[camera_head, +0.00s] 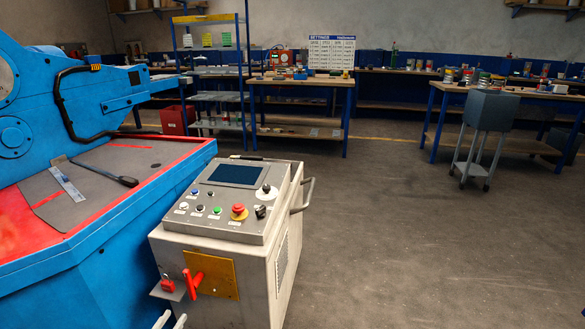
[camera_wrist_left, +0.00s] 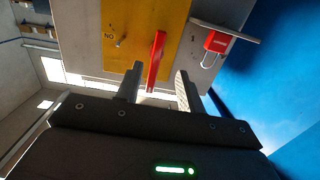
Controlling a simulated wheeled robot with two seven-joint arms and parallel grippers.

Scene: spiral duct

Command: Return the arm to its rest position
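My left gripper (camera_head: 171,321) shows only as two pale fingertips at the bottom edge of the head view. In the left wrist view its fingers (camera_wrist_left: 158,88) are spread apart and open. A red lever (camera_head: 190,285) is on the yellow plate (camera_head: 226,276) of the grey control cabinet (camera_head: 258,262). In the upside-down wrist view the red lever (camera_wrist_left: 156,58) appears between the fingers, with gaps on both sides. In the head view the fingertips are below the lever and apart from it. My right gripper is in neither view.
A red padlock (camera_head: 167,286) is on a small metal ledge beside the lever. A large blue machine (camera_head: 115,270) stands close on the left. A side handle (camera_head: 305,194) sticks out from the cabinet. The floor to the right is open, with a grey wheeled stand (camera_head: 484,125) farther back.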

